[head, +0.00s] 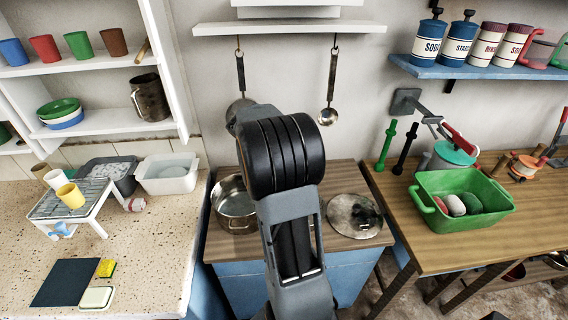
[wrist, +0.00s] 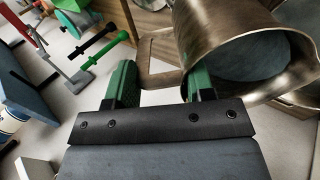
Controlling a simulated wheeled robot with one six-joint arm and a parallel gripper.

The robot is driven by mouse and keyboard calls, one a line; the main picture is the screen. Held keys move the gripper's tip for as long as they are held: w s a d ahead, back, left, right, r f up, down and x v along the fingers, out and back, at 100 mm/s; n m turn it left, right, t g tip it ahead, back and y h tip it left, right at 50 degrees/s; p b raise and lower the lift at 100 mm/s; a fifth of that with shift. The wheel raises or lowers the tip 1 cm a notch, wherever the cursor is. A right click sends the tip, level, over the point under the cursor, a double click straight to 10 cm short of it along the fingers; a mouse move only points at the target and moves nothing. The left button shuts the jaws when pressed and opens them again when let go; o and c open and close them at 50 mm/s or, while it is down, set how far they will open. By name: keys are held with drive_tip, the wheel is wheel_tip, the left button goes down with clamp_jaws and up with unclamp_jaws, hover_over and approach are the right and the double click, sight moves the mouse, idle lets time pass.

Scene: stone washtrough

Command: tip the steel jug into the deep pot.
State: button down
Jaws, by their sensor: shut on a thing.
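The steel jug (wrist: 223,22) fills the upper right of the wrist view, tilted in the picture, with its mouth toward the camera. A grey-blue surface shows inside it; I cannot tell whether that is contents. My gripper (wrist: 155,88) has green fingers on either side of the jug's squared handle (wrist: 158,48) and is shut on it. In the head view, my arm hides the gripper and the held jug. The deep pot (head: 236,222) is a steel pot on the blue cabinet, left of my arm, open and partly hidden by it.
A round lid (head: 343,226) lies right of my arm. A green tub (head: 462,226) with several rounded items stands on the right table. A white rack (head: 92,208) with cups is on the left counter. Another metal jug (head: 151,99) stands on the left shelf. Two utensils hang behind my arm.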

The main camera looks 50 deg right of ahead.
drive_tip(key=shift+w+a+r+g+h+b, duration=0.2)
drive_tip(key=shift+w+a+g+h+b, duration=0.25)
drive_tip(key=shift+a+g+h+b, duration=0.2)
idle(2.7)
drive_tip(key=shift+w+a+f+g+h+b, duration=0.15)
drive_tip(key=shift+w+a+g+h+b, duration=0.3)
drive_tip(key=shift+w+a+h+b, duration=0.25)
idle(3.1)
drive_tip(key=shift+s, duration=0.15)
